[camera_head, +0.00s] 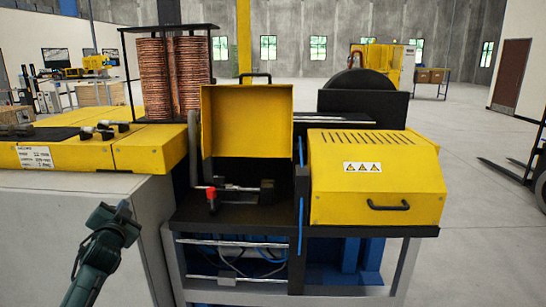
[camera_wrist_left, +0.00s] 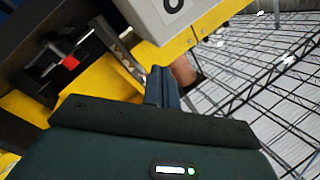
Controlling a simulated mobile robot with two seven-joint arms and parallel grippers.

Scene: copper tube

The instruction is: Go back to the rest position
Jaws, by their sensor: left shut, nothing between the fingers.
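My left gripper (camera_head: 122,210) is at the lower left of the head view, in front of the grey cabinet (camera_head: 100,195). It is dark green and apart from the machine. In the left wrist view its fingers (camera_wrist_left: 162,86) are together with nothing between them. My right gripper is in neither view. The yellow machine (camera_head: 375,175) stands in the middle, with its yellow cover (camera_head: 248,120) raised. A red-tipped lever (camera_head: 211,193) sits in the open bay; a red part also shows in the left wrist view (camera_wrist_left: 70,62).
Copper coils (camera_head: 172,75) stand in a black rack behind the yellow bench top (camera_head: 135,150) at left. A closed yellow hood with a black handle (camera_head: 388,206) covers the machine's right side. Forklift forks (camera_head: 510,172) show at far right. Floor (camera_head: 475,250) at lower right is clear.

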